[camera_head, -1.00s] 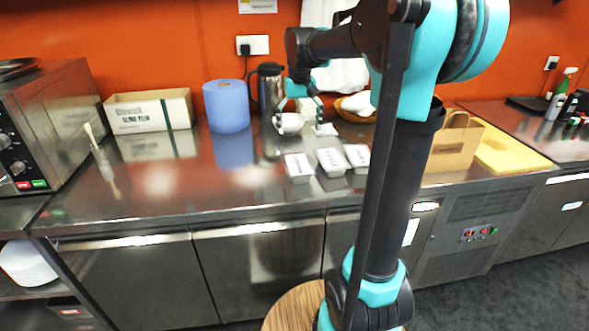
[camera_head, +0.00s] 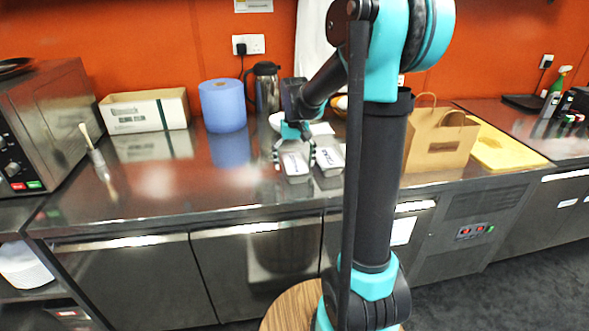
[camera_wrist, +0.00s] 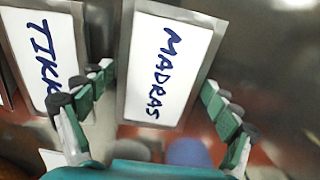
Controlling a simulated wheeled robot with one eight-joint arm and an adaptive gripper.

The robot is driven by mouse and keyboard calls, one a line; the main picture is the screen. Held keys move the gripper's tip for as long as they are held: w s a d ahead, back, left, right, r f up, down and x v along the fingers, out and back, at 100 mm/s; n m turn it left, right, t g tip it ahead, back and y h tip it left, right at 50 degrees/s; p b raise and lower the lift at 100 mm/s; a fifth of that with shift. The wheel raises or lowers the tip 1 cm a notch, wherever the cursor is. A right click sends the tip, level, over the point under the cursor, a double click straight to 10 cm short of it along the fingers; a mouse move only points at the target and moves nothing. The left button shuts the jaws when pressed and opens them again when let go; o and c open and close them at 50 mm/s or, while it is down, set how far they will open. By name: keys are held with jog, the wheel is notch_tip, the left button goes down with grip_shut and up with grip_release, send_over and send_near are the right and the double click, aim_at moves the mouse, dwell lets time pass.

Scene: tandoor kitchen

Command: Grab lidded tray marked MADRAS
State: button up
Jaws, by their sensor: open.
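The lidded tray marked MADRAS (camera_wrist: 163,70) has a white lid with dark handwriting and a metal rim. It lies between the fingers of my gripper (camera_wrist: 158,84) in the wrist view. In the head view it appears to be the leftmost tray (camera_head: 296,166) on the steel counter, with my gripper (camera_head: 295,157) over it. The gripper is open, one finger on each side of the tray. I cannot tell if the fingers touch it.
A tray marked TIKK, the rest cut off (camera_wrist: 45,60), lies close beside it; the neighbouring tray (camera_head: 329,160) shows in the head view. A blue roll (camera_head: 223,105), flask (camera_head: 266,88) and carton (camera_head: 145,110) stand behind. A paper bag (camera_head: 438,140) stands right.

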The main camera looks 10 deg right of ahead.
jog(key=shift+f, duration=0.25)
jog(key=shift+c, duration=0.6)
jog(key=c, duration=1.2)
jog(key=shift+o, duration=0.2)
jog(key=shift+r, duration=0.1)
